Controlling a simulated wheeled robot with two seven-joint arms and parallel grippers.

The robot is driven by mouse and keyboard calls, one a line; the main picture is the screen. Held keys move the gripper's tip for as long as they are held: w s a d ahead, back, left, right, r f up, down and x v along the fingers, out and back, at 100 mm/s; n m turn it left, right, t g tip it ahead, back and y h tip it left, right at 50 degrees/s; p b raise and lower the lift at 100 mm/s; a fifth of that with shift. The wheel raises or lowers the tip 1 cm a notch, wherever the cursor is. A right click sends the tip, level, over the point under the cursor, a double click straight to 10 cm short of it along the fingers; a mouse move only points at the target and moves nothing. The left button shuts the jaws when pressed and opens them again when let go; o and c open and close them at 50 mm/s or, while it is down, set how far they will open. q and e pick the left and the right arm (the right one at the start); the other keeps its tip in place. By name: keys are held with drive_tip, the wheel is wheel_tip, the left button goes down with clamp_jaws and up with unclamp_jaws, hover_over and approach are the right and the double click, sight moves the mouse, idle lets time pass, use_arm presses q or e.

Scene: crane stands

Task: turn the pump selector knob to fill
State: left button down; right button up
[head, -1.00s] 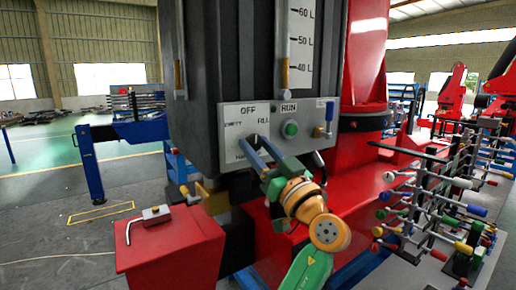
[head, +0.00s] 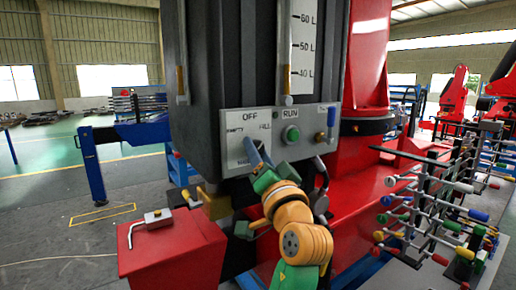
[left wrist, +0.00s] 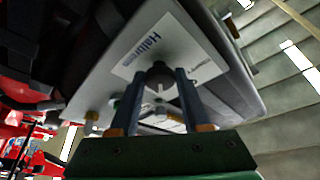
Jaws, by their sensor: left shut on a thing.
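The pump selector knob (left wrist: 160,76) is a dark round knob on a white label plate, seen in the left wrist view between my left gripper's fingers. My left gripper (left wrist: 162,88) is shut on it, with a blue finger on each side. In the head view my left gripper (head: 256,152) is at the left part of the grey control panel (head: 268,123) and hides the knob. The panel reads OFF above the knob's place, with smaller lettering on both sides, hard to read. I cannot tell which label the knob points to. My right gripper is not in view.
The panel also carries a green button (head: 291,134) under RUN and a blue-handled lever (head: 331,120) at its right. A red box (head: 172,255) with a small grey block on top stands at lower left. A rack of coloured-tipped rods (head: 430,210) is at right.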

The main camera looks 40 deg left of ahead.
use_arm(q)
drive_tip(key=shift+r+m+t+h+p, duration=0.1)
drive_tip(key=shift+m+t+h+p, duration=0.2)
drive_tip(key=shift+m, duration=0.4)
drive_tip(key=shift+c, duration=1.9)
unclamp_jaws()
drive_tip(key=shift+d, duration=0.1)
drive_tip(key=b+v, duration=0.4)
drive_tip(key=v, duration=0.3)
drive_tip(key=shift+b, duration=0.3)
